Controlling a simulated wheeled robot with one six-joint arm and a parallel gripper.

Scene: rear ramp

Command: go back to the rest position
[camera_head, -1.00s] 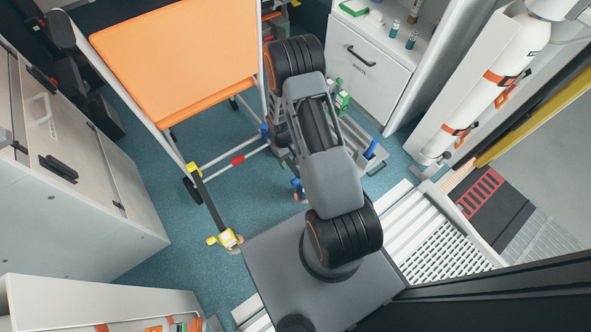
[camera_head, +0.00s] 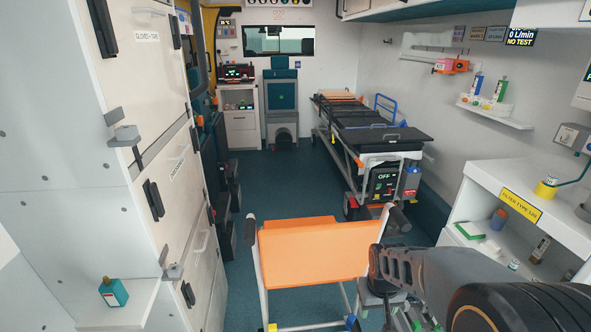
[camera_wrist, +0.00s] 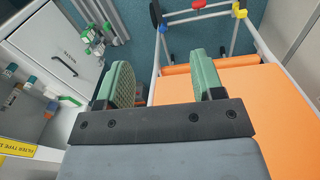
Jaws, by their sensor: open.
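My gripper (camera_wrist: 165,80) shows in the wrist view with its two green padded fingers apart and nothing between them. In that view it is above and beside the orange seat of a folding chair. In the head view my grey arm (camera_head: 455,275) reaches in from the lower right corner, to the right of the orange chair (camera_head: 315,252). I cannot make out the fingers in the head view. Whether the arm is at its rest position cannot be told from the pictures.
A stretcher (camera_head: 365,130) stands at the back right. White cabinets (camera_head: 165,150) line the left. A counter (camera_head: 500,205) with small bottles is at the right, close to my arm. A teal bottle (camera_head: 113,292) sits on a left ledge. The floor (camera_head: 285,185) behind the chair is clear.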

